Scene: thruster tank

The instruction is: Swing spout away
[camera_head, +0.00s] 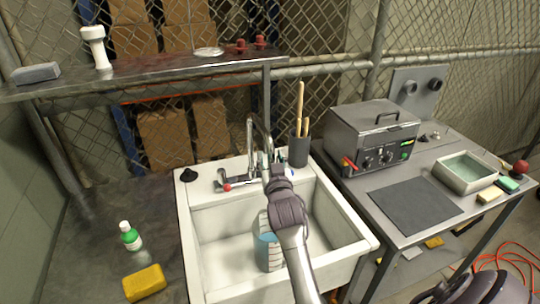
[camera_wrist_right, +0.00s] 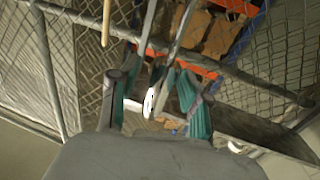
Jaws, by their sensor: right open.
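The metal faucet with its tall curved spout (camera_head: 252,132) stands at the back rim of the white sink (camera_head: 205,225). A lever with a red knob (camera_head: 227,187) sits at its left base. My right gripper (camera_head: 270,172) is at the spout's downward end and hides part of it. In the right wrist view the gripper (camera_wrist_right: 155,105) is open, with a finger on each side of the spout's pale round end (camera_wrist_right: 150,101). I cannot tell whether a finger touches it. A clear beaker with blue liquid (camera_head: 268,250) stands in the basin, partly behind my right forearm. My left gripper is out of view.
A dark cup with wooden-handled tools (camera_head: 298,150) stands right behind the sink. A grey heater box (camera_head: 372,140) is on the right table. A shelf (camera_head: 150,70) crosses above. The basin's left side is clear.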

